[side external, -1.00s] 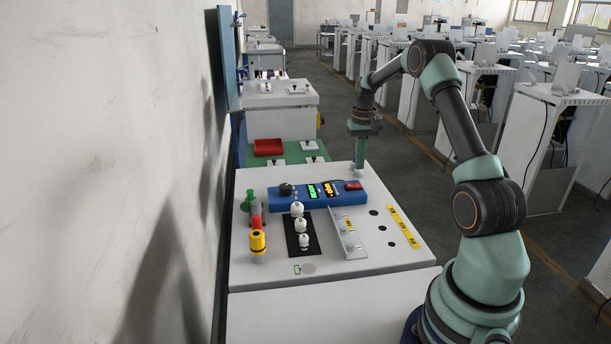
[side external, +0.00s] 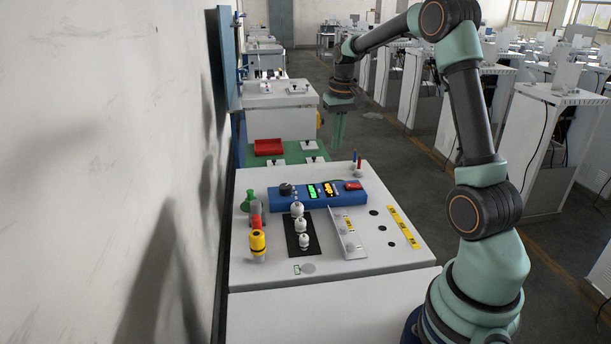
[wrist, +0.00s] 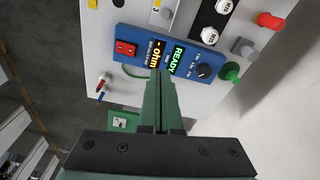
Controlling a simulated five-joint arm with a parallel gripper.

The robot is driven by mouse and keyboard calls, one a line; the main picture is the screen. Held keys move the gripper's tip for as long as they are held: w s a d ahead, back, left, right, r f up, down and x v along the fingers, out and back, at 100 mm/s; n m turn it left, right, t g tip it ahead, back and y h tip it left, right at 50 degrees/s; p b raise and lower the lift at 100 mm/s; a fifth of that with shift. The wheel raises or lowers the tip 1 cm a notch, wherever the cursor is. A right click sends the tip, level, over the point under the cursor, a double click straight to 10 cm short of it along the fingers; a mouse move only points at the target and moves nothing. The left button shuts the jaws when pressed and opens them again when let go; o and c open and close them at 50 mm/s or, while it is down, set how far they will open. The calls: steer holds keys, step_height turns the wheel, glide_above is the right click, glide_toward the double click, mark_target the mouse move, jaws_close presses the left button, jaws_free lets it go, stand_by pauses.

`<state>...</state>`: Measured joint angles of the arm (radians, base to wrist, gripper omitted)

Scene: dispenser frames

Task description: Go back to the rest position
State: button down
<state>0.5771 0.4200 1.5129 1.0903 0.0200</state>
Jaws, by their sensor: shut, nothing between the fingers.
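My gripper (side external: 338,128) is shut and empty. In the side external view it hangs pointing down, raised above and beyond the far edge of the white workbench (side external: 375,255). In the wrist view the gripper fingers (wrist: 160,85) are together, with nothing between them. Behind them shows the blue meter box (wrist: 140,55), with lit displays reading "READY" and "ohm" and a red switch. The fingers hide part of the meter. The same meter sits near the back of the bench in the side external view (side external: 290,198).
Red and blue probes (side external: 357,163) stand at the bench's back edge. A red tray (side external: 268,146) lies on a green surface behind. A wall runs along the left.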

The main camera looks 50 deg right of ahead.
steer(key=s+a+r+n+t, duration=0.1)
steer(key=s+a+r+n, duration=0.15)
steer(key=a, duration=0.55)
steer(key=s+a+r+n+t, duration=0.1)
steer(key=a+r, duration=0.3)
steer(key=a, duration=0.3)
steer(key=s+a+n+t, duration=0.2)
steer(key=s+a+n, duration=0.1)
steer(key=s+a, duration=0.5)
steer(key=a, duration=0.3)
steer(key=shift+s+a+f+y, duration=0.2)
steer(key=shift+s+f+y, duration=0.05)
steer(key=shift+f+y, duration=0.15)
